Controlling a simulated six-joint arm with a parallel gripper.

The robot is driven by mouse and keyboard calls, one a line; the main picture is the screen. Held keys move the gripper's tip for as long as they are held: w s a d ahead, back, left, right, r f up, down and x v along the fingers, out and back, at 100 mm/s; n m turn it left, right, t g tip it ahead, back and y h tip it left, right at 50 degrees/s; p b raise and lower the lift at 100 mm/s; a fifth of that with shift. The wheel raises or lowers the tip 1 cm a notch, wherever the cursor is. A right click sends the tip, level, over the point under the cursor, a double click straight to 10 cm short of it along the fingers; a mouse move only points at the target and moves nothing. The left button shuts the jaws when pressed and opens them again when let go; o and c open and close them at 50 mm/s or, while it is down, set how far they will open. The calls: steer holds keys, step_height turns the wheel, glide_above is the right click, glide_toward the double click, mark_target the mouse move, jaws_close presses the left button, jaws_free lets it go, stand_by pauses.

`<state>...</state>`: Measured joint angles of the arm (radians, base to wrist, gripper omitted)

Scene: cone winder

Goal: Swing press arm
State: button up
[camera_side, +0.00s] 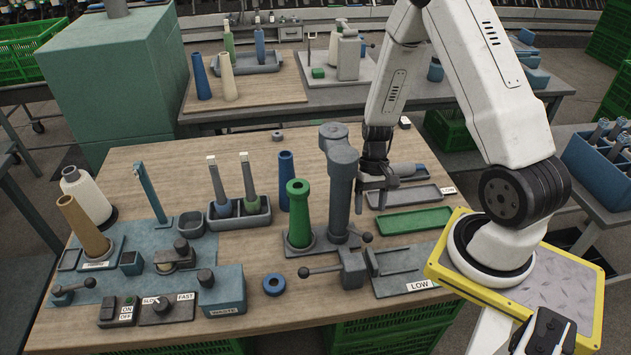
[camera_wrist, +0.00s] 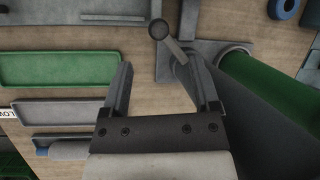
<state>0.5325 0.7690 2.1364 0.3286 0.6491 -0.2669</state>
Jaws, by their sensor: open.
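The press (camera_side: 340,185) is a thick dark grey post with a round cap, standing right of a green cone (camera_side: 298,215). A short rod with a round knob (camera_side: 367,237) sticks out low at its right; I cannot tell if this is the press arm's handle. My gripper (camera_side: 372,200) hangs just right of the post, fingers open and empty. In the wrist view, the knob (camera_wrist: 158,28) and its rod lie just beyond and between my open fingertips (camera_wrist: 160,68). The post (camera_wrist: 255,100) and green cone (camera_wrist: 250,68) are right of my right finger. Any contact cannot be told.
A green tray (camera_side: 413,220) and a grey tray (camera_side: 403,196) lie right of my gripper. A blue ring (camera_side: 274,284) lies left of these. Bare wood surrounds the ring.

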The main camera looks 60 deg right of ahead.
steer(key=shift+w+d, duration=0.1)
steer(key=shift+d, duration=0.15)
steer(key=shift+f, duration=0.2)
steer(key=shift+x, duration=3.75)
steer(key=shift+c, duration=0.2)
jaws_close()
